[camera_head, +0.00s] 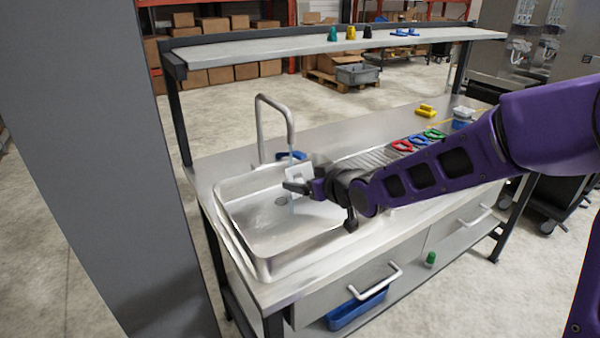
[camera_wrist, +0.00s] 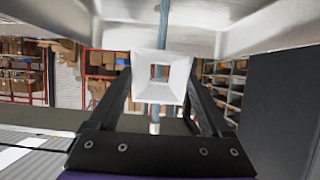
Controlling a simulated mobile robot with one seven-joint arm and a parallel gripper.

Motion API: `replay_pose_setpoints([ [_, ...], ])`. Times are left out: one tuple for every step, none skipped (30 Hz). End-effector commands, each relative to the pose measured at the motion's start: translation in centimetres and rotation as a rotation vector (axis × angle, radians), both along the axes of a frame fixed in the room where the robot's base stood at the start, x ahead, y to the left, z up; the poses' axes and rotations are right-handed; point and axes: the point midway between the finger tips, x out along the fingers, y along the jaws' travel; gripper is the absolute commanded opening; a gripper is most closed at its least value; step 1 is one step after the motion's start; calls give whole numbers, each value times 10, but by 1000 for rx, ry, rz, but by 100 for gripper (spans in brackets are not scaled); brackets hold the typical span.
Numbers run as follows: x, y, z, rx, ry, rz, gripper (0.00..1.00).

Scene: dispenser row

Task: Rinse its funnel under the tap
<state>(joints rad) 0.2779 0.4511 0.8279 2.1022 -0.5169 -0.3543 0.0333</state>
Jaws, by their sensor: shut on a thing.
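A white square funnel (camera_head: 299,173) is held in my gripper (camera_head: 305,186) over the metal sink (camera_head: 262,240), just below the curved tap (camera_head: 291,127). In the wrist view my gripper (camera_wrist: 158,78) is closed around the funnel (camera_wrist: 142,75), and its square opening faces the camera. A bluish vertical strand (camera_wrist: 164,24) shows above the funnel and again below it; it looks like a water stream. In the head view a faint pale streak runs below the funnel into the basin. The funnel's far side is hidden.
A ribbed drainboard (camera_head: 372,157) lies right of the sink. Red, blue and green rings (camera_head: 417,140) lie on the counter behind my arm. A raised shelf (camera_head: 330,43) holds small coloured cones. A grey column stands at left.

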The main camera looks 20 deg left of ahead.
Motion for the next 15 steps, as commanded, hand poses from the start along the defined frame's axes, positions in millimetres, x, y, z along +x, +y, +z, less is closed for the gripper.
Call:
replay_pose_setpoints([
  [-3, -5, 4, -1, 1, -2, 24],
  [-5, -7, 5, -1, 2, -1, 24],
  [-8, -10, 5, -1, 0, -1, 24],
  [-10, -12, 6, -1, 0, -1, 24],
  [-12, -14, 6, -2, 1, 0, 24],
  [-14, -18, 7, -2, 1, -1, 24],
  [-16, -20, 8, -1, 0, -1, 24],
  [-18, -22, 8, -2, 1, -1, 24],
  [-20, -25, 9, -2, 1, -1, 24],
  [-22, -27, 9, -1, 0, -1, 24],
  [-24, -29, 10, -1, 0, -1, 24],
  [-27, -33, 10, -1, 2, -1, 24],
  [-29, -35, 11, -2, 1, -1, 24],
  [-31, -37, 11, -2, 1, -1, 24],
  [-33, -40, 12, -1, 0, -1, 24],
])
